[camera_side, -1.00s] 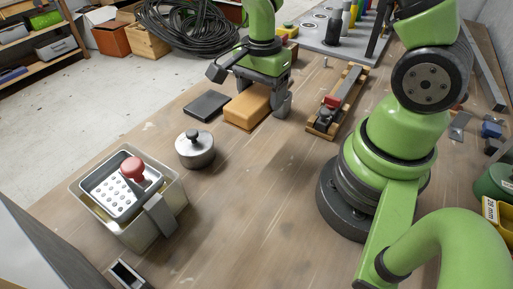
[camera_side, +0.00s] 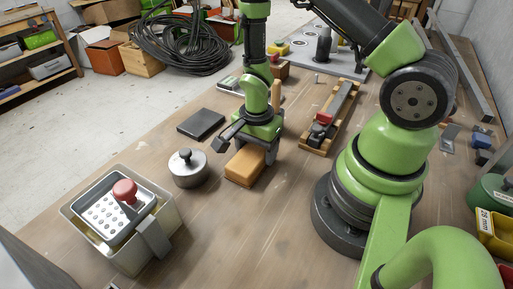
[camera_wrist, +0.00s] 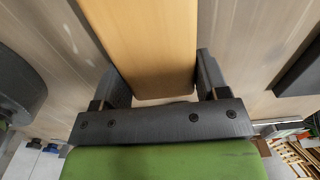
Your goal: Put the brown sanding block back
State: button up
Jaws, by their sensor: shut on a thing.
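The brown sanding block (camera_side: 245,166) is a plain orange-tan slab. My gripper (camera_side: 252,147) is shut on it, one dark finger on each side, and it stays level. It hangs low over the wooden bench or rests on it; I cannot tell which. In the wrist view the block (camera_wrist: 152,40) runs lengthwise out from between the jaws of my gripper (camera_wrist: 163,78). A flat dark pad (camera_side: 201,124) lies bare on the bench, behind and to the left of the block in the side view.
A lidded metal pot (camera_side: 188,169) stands close to the left of the block. A bin with a perforated tray and red knob (camera_side: 124,191) is at front left. A wooden rack with a red-topped tool (camera_side: 324,121) lies behind right. The bench in front is clear.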

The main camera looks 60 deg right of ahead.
jog(key=shift+f, duration=0.2)
jog(key=o, duration=1)
jog(key=shift+r, duration=0.1)
notch_tip(320, 180, up, 12)
notch_tip(320, 180, up, 10)
jog(key=n+t, duration=0.3)
jog(key=n, duration=0.2)
send_over(256, 148)
jog(key=s+a, duration=0.2)
jog(key=shift+s+a+r+n+t+y, duration=0.35)
jog(key=shift+s+a+r+n+t, duration=0.35)
jog(key=shift+s+r+n, duration=0.7)
jog(key=shift+s+a+r+n+t+y, duration=0.3)
jog(key=shift+s+a+r+n+t, duration=0.35)
jog(key=shift+s+r+n, duration=0.75)
jog(key=shift+s+a+r+n+t+y, duration=0.35)
jog(key=shift+s+a+r+n+t, duration=0.35)
jog(key=shift+s+r+n, duration=0.7)
